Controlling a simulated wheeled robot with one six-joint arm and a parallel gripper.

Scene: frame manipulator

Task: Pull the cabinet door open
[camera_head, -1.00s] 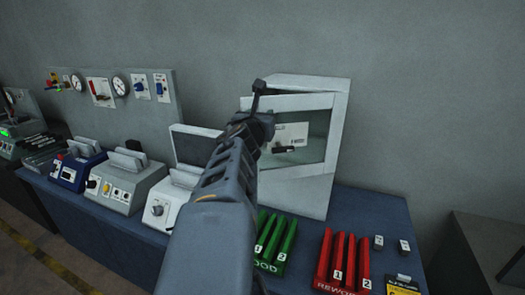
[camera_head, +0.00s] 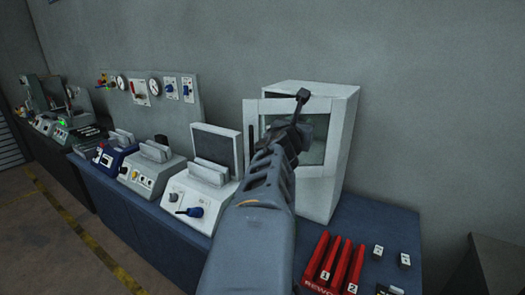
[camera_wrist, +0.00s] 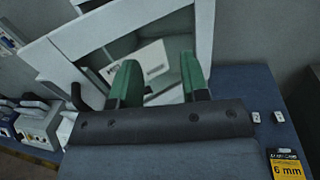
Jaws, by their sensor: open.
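The white cabinet (camera_head: 344,130) stands on the blue bench against the wall. Its white-framed door (camera_head: 285,104) has a window and stands ajar, its left edge out past the cabinet body. The dark upright handle (camera_head: 252,142) is on the door's left side; it also shows in the wrist view (camera_wrist: 79,97). My gripper (camera_head: 301,98) is in front of the door, its tip near the upper part of the frame. In the wrist view my gripper (camera_wrist: 160,80) has its two green fingers apart with nothing held; the handle is left of them. My arm hides the lower door.
Several instrument boxes (camera_head: 195,200) line the bench to the left, with a dark-screened unit (camera_head: 216,150) close beside the cabinet. A yellow card (camera_wrist: 286,162) lies at right.

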